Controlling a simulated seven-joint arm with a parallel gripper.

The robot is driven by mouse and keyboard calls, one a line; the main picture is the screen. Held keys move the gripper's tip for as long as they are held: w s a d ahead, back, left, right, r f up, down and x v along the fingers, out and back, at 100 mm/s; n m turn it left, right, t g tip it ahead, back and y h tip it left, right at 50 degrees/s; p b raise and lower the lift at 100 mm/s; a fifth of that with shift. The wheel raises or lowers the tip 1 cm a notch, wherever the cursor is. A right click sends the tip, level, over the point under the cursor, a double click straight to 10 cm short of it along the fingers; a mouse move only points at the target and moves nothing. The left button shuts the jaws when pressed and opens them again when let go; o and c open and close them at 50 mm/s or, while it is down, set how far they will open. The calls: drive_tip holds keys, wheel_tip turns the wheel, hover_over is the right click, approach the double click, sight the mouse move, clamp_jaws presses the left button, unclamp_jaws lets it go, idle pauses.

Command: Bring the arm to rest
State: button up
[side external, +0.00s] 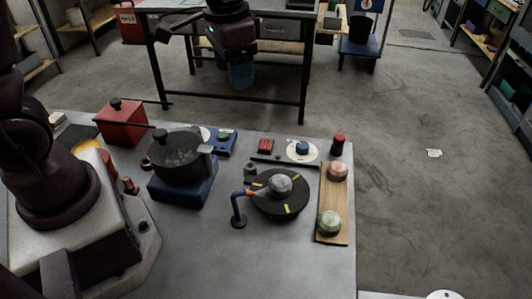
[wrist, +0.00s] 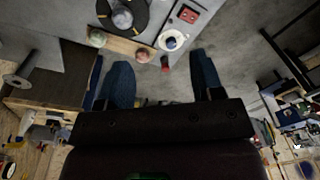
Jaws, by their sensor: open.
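My gripper (side external: 240,78) hangs at the top middle of the side view, high above the work surface, in front of a dark-framed bench. In the wrist view my gripper (wrist: 159,60) shows two dark blue fingers spread apart with nothing between them. The near ends of the grey work surface (side external: 310,270) lie well away from the fingers, and no object touches them.
The surface holds a red box (side external: 123,124), a dark pot (side external: 180,158) on a blue base, a black disc (side external: 282,207) with a grey ball, and a wooden board (side external: 334,225) with two round pieces. A bench (side external: 304,75) stands behind. Open floor (side external: 420,190) lies right.

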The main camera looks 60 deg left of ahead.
drive_tip(key=s+r+n+t, duration=0.1)
drive_tip(key=s+r+t, duration=0.3)
drive_tip(key=s, duration=0.9)
drive_tip(key=shift+s+r+n+t, duration=0.3)
drive_tip(key=shift+s+r+t, duration=0.1)
drive_tip(key=shift+r, duration=1.5)
